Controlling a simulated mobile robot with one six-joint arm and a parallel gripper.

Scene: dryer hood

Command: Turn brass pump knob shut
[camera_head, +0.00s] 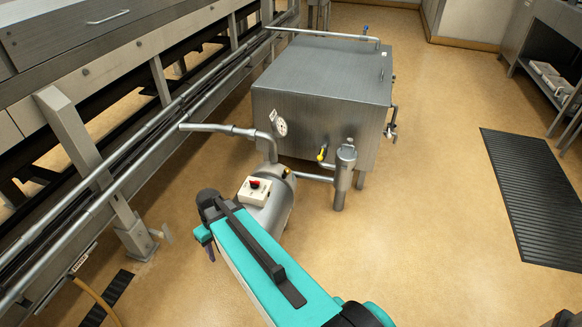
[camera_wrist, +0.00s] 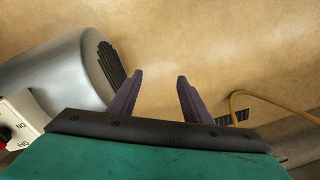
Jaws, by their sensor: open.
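A small brass-coloured knob (camera_head: 287,172) shows on top of the silver pump (camera_head: 277,212), close to the pipe in front of the steel tank. It is small here, and I cannot tell how far it is turned. It does not show in the wrist view. My gripper (camera_wrist: 160,76) is open and empty, its two purple fingers apart above the tan floor. In the wrist view the silver pump body (camera_wrist: 52,75), with a black vented end, lies left of the fingers. In the head view my gripper is to the left of the pump, partly hidden by my arm.
A white switch box (camera_head: 255,189) with a red knob sits on the pump. The steel tank (camera_head: 322,70) stands behind, with a yellow-handled valve (camera_head: 321,154). Pipes and a steel frame line the left. A black mat (camera_head: 532,195) lies on open floor at right.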

